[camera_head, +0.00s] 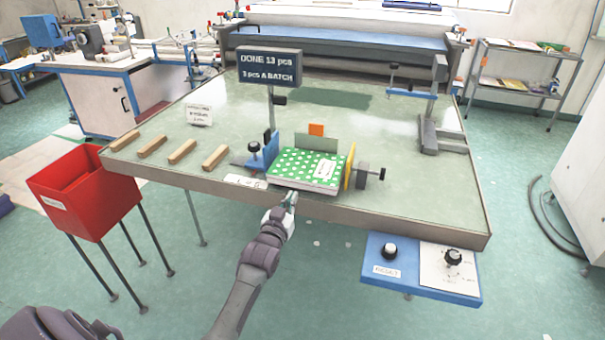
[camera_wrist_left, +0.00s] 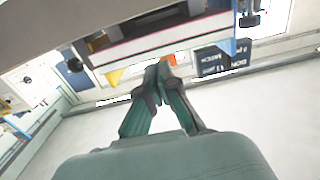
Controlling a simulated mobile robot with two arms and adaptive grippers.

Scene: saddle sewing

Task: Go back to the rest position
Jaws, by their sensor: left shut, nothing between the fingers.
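My left gripper (camera_head: 289,197) is at the front edge of the work table, just in front of a green book with white dots (camera_head: 306,168). Its arm comes up from the bottom of the head view. In the left wrist view the fingers of my left gripper (camera_wrist_left: 160,72) are together with nothing between them. I cannot tell whether the fingertips touch the table edge or the book. My right gripper is not in view.
The green-topped table (camera_head: 400,190) holds a sign (camera_head: 269,66), several wooden sticks (camera_head: 182,151) and a grey stand (camera_head: 440,135). A red bin (camera_head: 85,190) stands at the left. A blue control panel (camera_head: 418,268) juts out at the front right. Floor is free between them.

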